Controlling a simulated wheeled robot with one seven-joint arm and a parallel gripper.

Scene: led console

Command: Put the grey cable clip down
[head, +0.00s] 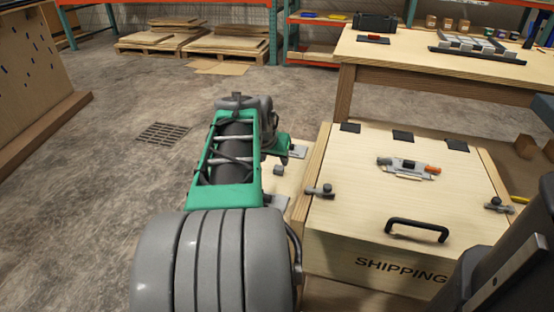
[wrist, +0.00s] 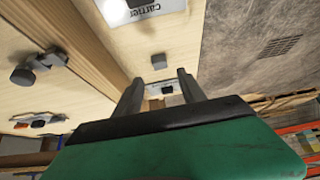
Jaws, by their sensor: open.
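The small grey cable clip (head: 279,170) sits on a pale wooden surface to the left of the shipping box. In the wrist view the clip (wrist: 159,61) shows as a small dark grey block just past my fingertips, between their lines, with bare wood around it. My gripper (wrist: 159,76) is open, its two dark fingers spread with nothing between them. In the head view my green gripper (head: 284,151) is just behind the clip; the fingers are hard to make out. I see no contact between fingers and clip.
The shut wooden shipping box (head: 355,235) stands right of my gripper, with a black handle (head: 416,229), latches and a grey-orange tool (head: 408,166) on its lid. A workbench (head: 385,48) stands behind; open floor is left.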

